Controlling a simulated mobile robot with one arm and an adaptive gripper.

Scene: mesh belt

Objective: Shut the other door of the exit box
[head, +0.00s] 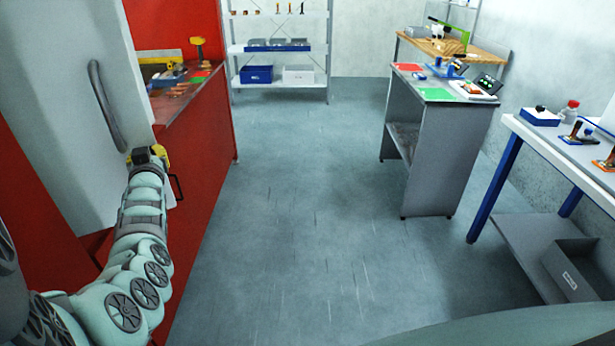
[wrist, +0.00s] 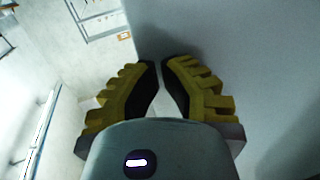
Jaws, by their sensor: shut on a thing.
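The exit box's pale grey door (head: 70,110) stands at the far left of the head view, with a dark curved handle (head: 105,105) on its face. In the wrist view the door's grey panel (wrist: 250,70) fills the right side. My gripper (head: 150,156) is at the door's lower right edge, below the handle and apart from it. In the wrist view my gripper's yellow-padded fingers (wrist: 160,66) are close together at the panel's edge, shut on it. The exact contact is hidden between the fingers. The other door and the box's inside cannot be made out.
A red-sided bench (head: 205,150) with tools stands right behind my gripper. A grey workstation (head: 430,150) and a blue-legged table (head: 492,190) stand to the right. A shelf rack (head: 280,50) is at the back. The grey floor between is clear.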

